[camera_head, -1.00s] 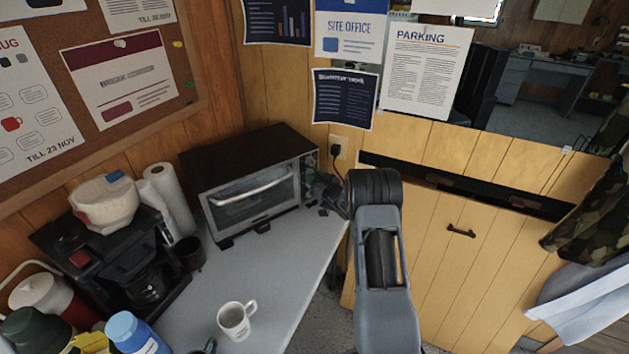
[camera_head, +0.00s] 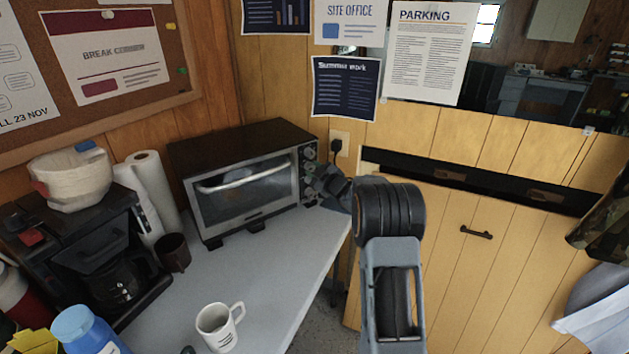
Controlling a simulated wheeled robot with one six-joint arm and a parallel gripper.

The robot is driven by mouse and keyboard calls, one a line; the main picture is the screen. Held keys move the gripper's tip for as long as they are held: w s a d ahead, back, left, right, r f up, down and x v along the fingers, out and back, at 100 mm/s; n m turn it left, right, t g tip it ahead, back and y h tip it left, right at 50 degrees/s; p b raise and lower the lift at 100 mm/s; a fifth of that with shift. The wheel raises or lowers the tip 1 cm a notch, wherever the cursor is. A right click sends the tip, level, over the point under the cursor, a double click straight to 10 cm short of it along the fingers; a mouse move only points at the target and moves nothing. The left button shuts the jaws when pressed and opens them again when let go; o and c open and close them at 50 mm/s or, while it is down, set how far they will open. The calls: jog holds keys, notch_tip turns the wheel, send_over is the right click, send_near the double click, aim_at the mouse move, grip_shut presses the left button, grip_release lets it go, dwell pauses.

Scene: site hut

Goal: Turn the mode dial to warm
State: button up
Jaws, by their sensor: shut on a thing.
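A toaster oven (camera_head: 250,215) with a black top and a glass door with a metal handle stands on the grey counter against the wood wall. Its control panel, at the right of its front, has a column of small round dials (camera_head: 310,153). The dial labels are too small to read, so I cannot tell the setting. My gripper (camera_head: 316,189) is at the lower part of this panel, coming from the right, and is shut on a dial there. The fingers and my dark wrist partly hide that dial.
A white mug (camera_head: 216,326) stands at the front of the counter (camera_head: 270,275). A coffee maker (camera_head: 85,255), a dark brown cup (camera_head: 174,252) and paper towel rolls (camera_head: 150,180) are left of the oven. A plugged cord hangs from a wall outlet (camera_head: 339,143) behind my gripper.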

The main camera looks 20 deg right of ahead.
jog(key=shift+n+b, duration=0.5)
jog(key=o, duration=0.9)
jog(key=v, duration=1.3)
jog(key=shift+s, duration=0.4)
jog(key=shift+d+f, duration=0.1)
jog(key=shift+f, duration=0.05)
